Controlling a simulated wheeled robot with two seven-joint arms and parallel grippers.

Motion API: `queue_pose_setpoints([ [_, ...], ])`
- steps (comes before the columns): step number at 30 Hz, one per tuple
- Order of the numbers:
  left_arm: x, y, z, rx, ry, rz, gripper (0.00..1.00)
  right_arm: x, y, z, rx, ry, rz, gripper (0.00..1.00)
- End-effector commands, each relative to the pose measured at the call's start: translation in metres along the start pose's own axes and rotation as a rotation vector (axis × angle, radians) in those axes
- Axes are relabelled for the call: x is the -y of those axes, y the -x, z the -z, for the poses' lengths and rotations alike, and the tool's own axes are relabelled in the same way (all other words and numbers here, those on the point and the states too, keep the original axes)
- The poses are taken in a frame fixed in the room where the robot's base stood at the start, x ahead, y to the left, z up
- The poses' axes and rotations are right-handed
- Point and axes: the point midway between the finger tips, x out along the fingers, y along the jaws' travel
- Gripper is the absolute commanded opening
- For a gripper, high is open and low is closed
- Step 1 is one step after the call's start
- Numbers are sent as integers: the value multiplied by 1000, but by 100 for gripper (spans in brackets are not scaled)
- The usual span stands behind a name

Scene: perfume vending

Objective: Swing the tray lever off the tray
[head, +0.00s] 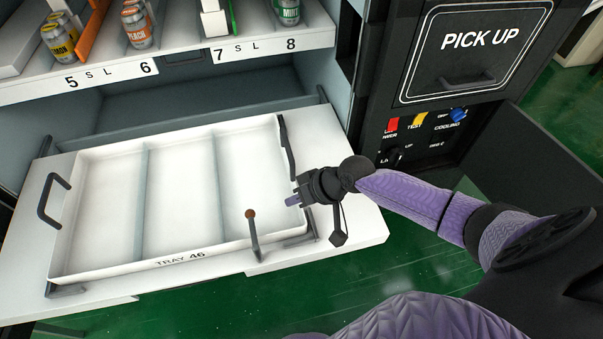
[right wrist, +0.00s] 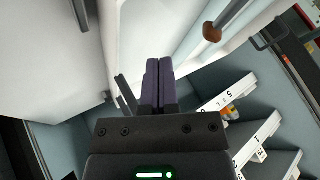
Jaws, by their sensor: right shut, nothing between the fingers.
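The white tray (head: 112,262), marked TRAY 46, sits on the pulled-out white shelf and has three empty compartments. The tray lever (head: 254,236) is a thin dark bar with a brown knob at its upper end; it rises at the tray's front edge, near the right compartment. Its knob (right wrist: 211,32) shows in the right wrist view, top right. My right gripper (head: 291,201) is at the tray's right side, to the right of the knob and apart from it. Its purple fingers (right wrist: 159,82) are together with nothing between them. My left gripper is not in view.
Dark handles (head: 51,200) stand at the tray's left and right sides. Numbered can shelves (head: 180,68) lie behind. A black panel with PICK UP door (head: 478,45) and coloured switches stands right. Green floor (head: 300,300) is in front.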

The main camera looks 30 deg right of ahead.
Motion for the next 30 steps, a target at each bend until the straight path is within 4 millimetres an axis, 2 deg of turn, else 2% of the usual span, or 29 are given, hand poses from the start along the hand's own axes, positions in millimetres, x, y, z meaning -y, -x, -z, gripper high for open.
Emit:
queue_pose_setpoints([
  [1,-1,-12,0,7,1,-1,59,-2,-16,-3,1,-2,1,0],
  [5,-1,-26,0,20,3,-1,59,-2,-44,-3,2,-2,1,0],
  [7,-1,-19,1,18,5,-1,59,14,-42,2,-1,2,4,0],
  [12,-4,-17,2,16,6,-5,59,33,-48,4,-1,1,1,0],
  [30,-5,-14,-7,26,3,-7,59,38,-48,2,0,2,0,0],
])
